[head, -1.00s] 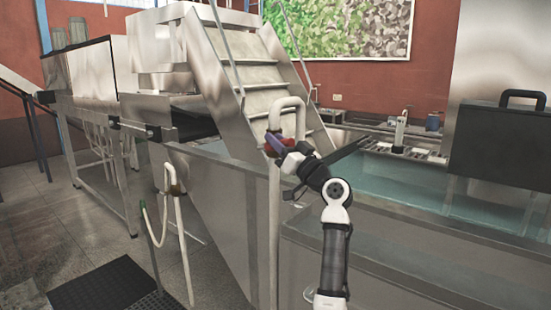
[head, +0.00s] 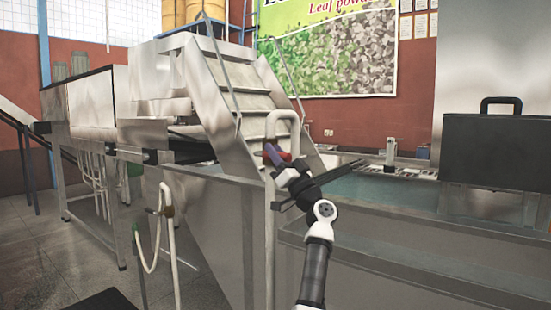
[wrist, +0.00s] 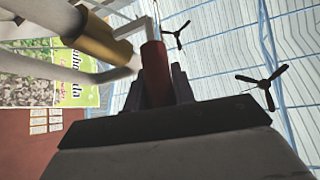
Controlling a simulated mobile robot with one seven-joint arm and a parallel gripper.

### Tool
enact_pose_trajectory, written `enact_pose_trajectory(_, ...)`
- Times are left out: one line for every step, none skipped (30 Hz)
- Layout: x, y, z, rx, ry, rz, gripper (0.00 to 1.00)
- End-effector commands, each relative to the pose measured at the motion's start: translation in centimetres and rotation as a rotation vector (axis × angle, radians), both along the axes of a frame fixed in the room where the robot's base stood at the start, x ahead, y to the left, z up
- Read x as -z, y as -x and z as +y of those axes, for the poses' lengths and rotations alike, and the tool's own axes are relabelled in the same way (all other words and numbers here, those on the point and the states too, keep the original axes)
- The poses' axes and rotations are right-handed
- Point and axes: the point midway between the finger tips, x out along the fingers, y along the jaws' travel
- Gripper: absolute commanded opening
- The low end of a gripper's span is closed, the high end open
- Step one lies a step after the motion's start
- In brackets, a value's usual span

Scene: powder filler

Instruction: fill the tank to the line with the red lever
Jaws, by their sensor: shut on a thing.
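The red lever (wrist: 156,68) sits between the two dark fingers of my gripper (wrist: 158,88) in the wrist view, beside a brass-coloured fitting (wrist: 98,40) on a pale pipe. In the head view my gripper (head: 281,163) is at the red lever (head: 273,153), below the bend of the looped white pipe (head: 283,116). My gripper is shut on the lever, and the fingers partly hide it. The tank (head: 385,240), with metal walls, stands right of the pipe and holds teal water (head: 385,190). I cannot make out a fill line.
Metal steps (head: 245,85) rise behind the pipe. A second white pipe with a hose (head: 165,225) stands at the left. A black panel with a handle (head: 495,150) is over the right side of the tank. Open floor (head: 90,250) shows at the left.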

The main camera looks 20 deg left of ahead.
Motion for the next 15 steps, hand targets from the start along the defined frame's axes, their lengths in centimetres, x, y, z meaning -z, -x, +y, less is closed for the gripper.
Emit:
enact_pose_trajectory(0.1, 0.02, 0.02, -0.003, -0.001, 0.0, 0.0)
enact_pose_trajectory(0.09, 0.02, 0.02, -0.003, -0.001, 0.0, 0.0)
enact_pose_trajectory(0.09, 0.02, 0.02, -0.003, -0.001, 0.0, 0.0)
enact_pose_trajectory(0.09, 0.02, 0.02, -0.003, -0.001, 0.0, 0.0)
enact_pose_trajectory(0.1, 0.02, 0.02, -0.003, -0.001, 0.0, 0.0)
enact_pose_trajectory(0.1, 0.02, 0.02, -0.003, -0.001, 0.0, 0.0)
enact_pose_trajectory(0.1, 0.02, 0.02, -0.003, -0.001, 0.001, 0.0)
enact_pose_trajectory(0.11, 0.02, 0.02, -0.003, -0.001, 0.001, 0.0)
enact_pose_trajectory(0.12, 0.02, 0.02, -0.003, -0.001, 0.001, 0.0)
enact_pose_trajectory(0.12, 0.02, 0.02, -0.003, -0.001, 0.001, 0.28)
enact_pose_trajectory(0.13, 0.01, 0.03, -0.003, -0.001, 0.001, 0.32)
enact_pose_trajectory(0.13, 0.01, 0.03, -0.003, -0.001, 0.001, 0.37)
enact_pose_trajectory(0.12, 0.01, 0.02, -0.003, -0.001, 0.001, 0.41)
enact_pose_trajectory(0.11, 0.0, 0.03, -0.002, -0.001, 0.001, 0.45)
enact_pose_trajectory(0.11, 0.01, 0.02, -0.002, -0.001, 0.001, 0.47)
